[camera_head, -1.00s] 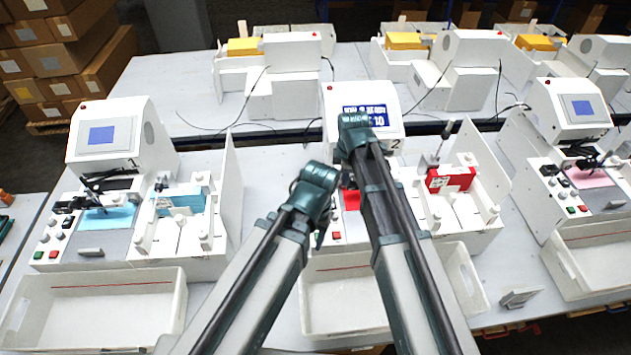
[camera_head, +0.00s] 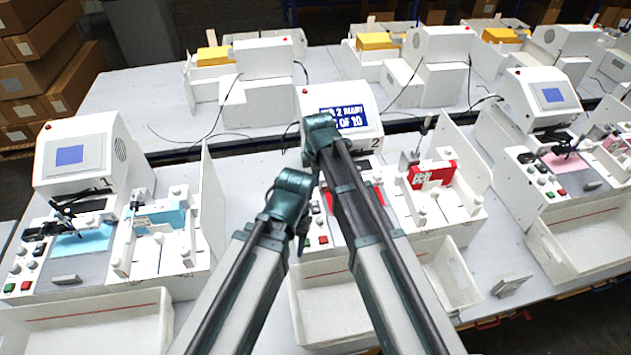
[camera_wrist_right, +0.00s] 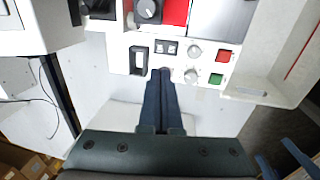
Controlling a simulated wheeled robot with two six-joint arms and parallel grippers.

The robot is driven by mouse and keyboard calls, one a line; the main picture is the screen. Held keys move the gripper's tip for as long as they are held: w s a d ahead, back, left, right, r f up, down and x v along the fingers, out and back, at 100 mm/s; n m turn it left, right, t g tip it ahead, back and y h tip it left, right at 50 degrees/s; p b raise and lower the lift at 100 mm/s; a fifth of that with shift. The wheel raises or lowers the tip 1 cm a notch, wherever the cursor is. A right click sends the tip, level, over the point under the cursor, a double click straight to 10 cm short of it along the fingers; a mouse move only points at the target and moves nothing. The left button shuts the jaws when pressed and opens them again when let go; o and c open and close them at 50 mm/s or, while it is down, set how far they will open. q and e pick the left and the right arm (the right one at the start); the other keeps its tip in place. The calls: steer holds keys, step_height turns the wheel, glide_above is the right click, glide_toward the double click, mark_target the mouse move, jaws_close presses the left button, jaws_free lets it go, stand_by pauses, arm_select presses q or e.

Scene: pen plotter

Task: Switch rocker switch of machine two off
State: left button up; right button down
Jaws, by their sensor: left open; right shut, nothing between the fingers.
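Machine two (camera_head: 312,101), marked 2, stands in the middle behind my arms, its blue screen (camera_head: 346,118) lit with white text. In the right wrist view its white control panel (camera_wrist_right: 210,42) shows a black upright rocker switch (camera_wrist_right: 138,61) with a pale middle; which side is pressed I cannot tell. My right gripper (camera_wrist_right: 161,73) is shut and empty, its tips at the panel edge just beside the rocker switch; contact is unclear. My left gripper (camera_head: 303,240) is open, left of the panel's red and green buttons.
On the panel are a small black double fitting (camera_wrist_right: 166,47), knobs (camera_wrist_right: 194,51), a red button (camera_wrist_right: 223,55) and a green button (camera_wrist_right: 216,78). A white bin (camera_head: 450,275) stands in front of machine two. Similar machines stand left (camera_head: 80,130) and right (camera_head: 520,90).

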mark_target(314, 204)
steer(key=f+b, duration=0.3)
steer(key=f, duration=0.1)
steer(key=w+f+b, duration=0.1)
steer(key=f+b, duration=0.3)
steer(key=w+f+b, duration=0.1)
steer(key=f+b, duration=0.3)
steer(key=shift+a, duration=0.15)
steer(key=shift+s+r, duration=0.1)
steer(key=shift+f, duration=0.2)
steer(key=shift+s, duration=0.1)
steer(key=shift+s+r, duration=0.1)
steer(key=shift+s, duration=0.55)
steer(key=shift+r, duration=0.1)
